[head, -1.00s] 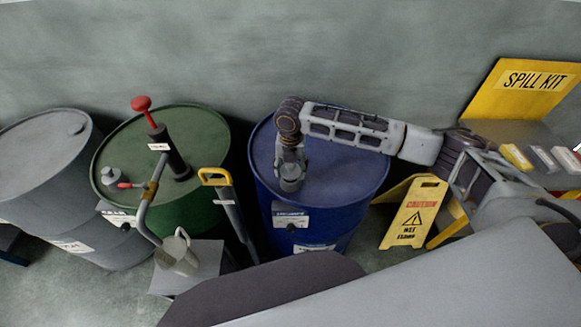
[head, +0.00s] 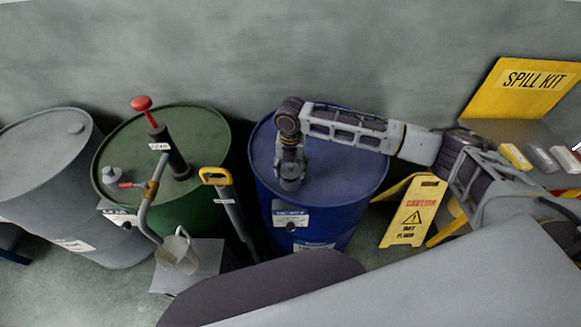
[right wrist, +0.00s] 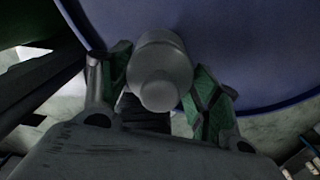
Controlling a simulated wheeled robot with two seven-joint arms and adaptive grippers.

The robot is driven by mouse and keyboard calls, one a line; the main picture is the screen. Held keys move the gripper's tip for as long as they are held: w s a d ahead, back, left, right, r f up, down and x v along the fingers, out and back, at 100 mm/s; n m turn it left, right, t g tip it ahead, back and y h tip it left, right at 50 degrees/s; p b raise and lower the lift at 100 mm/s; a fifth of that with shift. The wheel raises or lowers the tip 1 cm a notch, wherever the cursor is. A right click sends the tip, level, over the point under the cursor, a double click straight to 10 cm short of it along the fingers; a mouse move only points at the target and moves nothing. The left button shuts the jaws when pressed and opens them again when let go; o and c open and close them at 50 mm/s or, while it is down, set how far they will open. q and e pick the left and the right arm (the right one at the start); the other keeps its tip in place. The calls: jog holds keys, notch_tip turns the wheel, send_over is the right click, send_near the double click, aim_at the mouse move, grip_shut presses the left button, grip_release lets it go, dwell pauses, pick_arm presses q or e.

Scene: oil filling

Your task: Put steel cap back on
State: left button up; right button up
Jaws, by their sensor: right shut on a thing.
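The steel cap (right wrist: 163,75) is a grey stepped cylinder in the right wrist view. It sits between the green-padded fingers of my right gripper (right wrist: 163,92), which is shut on it. In the head view my right gripper (head: 291,182) reaches down over the front left part of the blue drum (head: 345,170) top. The cap cannot be made out clearly there, and the opening under it is hidden. I cannot tell whether the cap touches the drum. My left gripper is not in view.
A green drum (head: 205,130) with a red-handled pump (head: 178,165) and a grey cap (head: 112,175) stands left. A jug (head: 178,255) sits on a box before it. A yellow-handled tool (head: 215,177), wet-floor sign (head: 412,215) and spill kit (head: 520,85) stand nearby.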

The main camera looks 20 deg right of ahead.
jog(key=shift+f, duration=0.55)
jog(key=shift+f, duration=0.35)
jog(key=shift+f, duration=0.25)
jog(key=o, duration=1.3)
jog(key=shift+c, duration=0.2)
jog(key=shift+r, duration=6)
